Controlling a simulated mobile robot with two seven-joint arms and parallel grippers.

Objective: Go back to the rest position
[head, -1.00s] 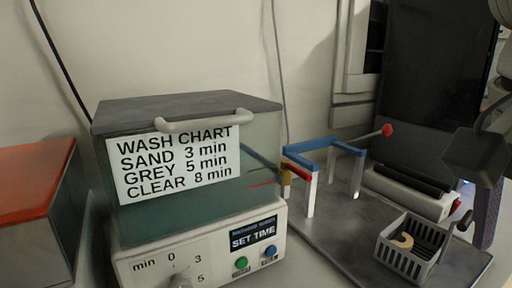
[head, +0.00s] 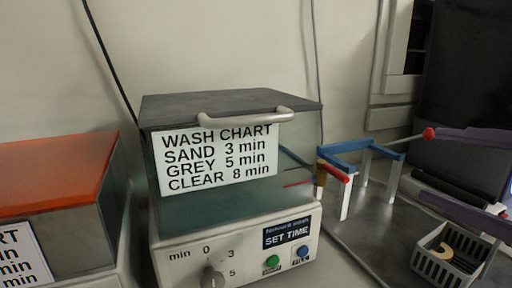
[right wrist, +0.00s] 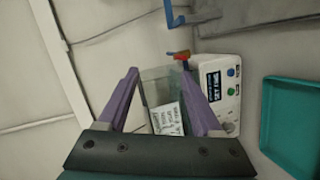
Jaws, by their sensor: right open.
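My right gripper (head: 432,163) comes in from the right edge in the head view. Its two purple fingers are apart with nothing between them. They are in front of the dark panel, above the grey basket and near the red-tipped end of the rack's rod. In the right wrist view the open fingers (right wrist: 159,72) are empty, and the wash machine (right wrist: 222,85) shows beyond them, turned sideways. My left gripper is in neither view.
The wash machine (head: 235,245) with a grey lid stands in the middle. A blue and white rack (head: 345,148) and a grey basket (head: 430,268) are to its right. An orange-lidded tank (head: 60,185) is at left. A teal tray (right wrist: 292,128) shows in the right wrist view.

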